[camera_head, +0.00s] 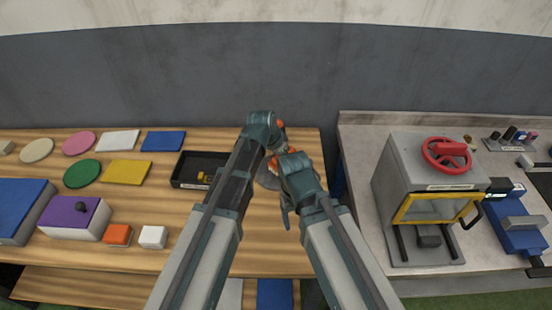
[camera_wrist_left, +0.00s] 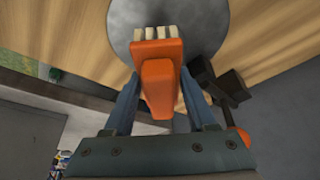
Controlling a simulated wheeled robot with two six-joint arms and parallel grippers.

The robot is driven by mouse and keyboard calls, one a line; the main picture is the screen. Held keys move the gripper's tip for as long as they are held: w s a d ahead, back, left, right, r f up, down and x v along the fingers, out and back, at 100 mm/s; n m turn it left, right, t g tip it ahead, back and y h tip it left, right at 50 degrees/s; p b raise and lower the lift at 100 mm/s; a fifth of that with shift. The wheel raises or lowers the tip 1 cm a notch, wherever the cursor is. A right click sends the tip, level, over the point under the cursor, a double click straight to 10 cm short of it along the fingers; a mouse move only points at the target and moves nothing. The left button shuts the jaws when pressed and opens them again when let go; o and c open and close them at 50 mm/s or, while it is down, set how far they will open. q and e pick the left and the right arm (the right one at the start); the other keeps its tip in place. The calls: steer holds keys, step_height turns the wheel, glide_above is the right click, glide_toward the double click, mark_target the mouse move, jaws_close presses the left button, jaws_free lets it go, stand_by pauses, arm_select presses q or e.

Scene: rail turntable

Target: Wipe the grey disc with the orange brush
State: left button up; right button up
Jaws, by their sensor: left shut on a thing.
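The grey disc (camera_wrist_left: 195,22) lies on the wooden table, and the left wrist view shows much of its round face. In the head view only a small part of the disc (camera_head: 266,181) shows beside my arms. My left gripper (camera_wrist_left: 158,84) is shut on the orange brush (camera_wrist_left: 157,78). The brush's pale bristles overlap the disc's face in the left wrist view; I cannot tell whether they touch it. My right gripper is near the disc's right side in the head view, largely hidden by its own wrist, and its jaws cannot be made out.
A black tray (camera_head: 186,183) with small yellow pieces stands left of the disc. A dark piece (camera_wrist_left: 220,82) juts close to the brush. Left are coloured plates and an orange block (camera_head: 118,235). A grey box with a red wheel (camera_head: 446,154) stands on the right bench. A wall closes the back.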

arm_select(q)
steer(key=shift+d, duration=0.2)
steer(key=shift+r, duration=0.1)
arm_select(e)
steer(key=shift+r, duration=0.15)
arm_select(q)
step_height(320, 180, up, 8)
steer(key=p, duration=0.8)
arm_select(e)
step_height(320, 180, up, 8)
arm_select(q)
steer(key=shift+a, duration=0.1)
steer(key=shift+a+f, duration=0.2)
steer(key=shift+a, duration=1.05)
steer(key=shift+f+b, duration=0.3)
steer(key=shift+b, duration=0.05)
step_height(320, 180, down, 6)
steer(key=b, duration=0.6)
steer(key=shift+f, duration=0.1)
arm_select(e)
step_height(320, 180, down, 7)
steer(key=shift+f, duration=0.1)
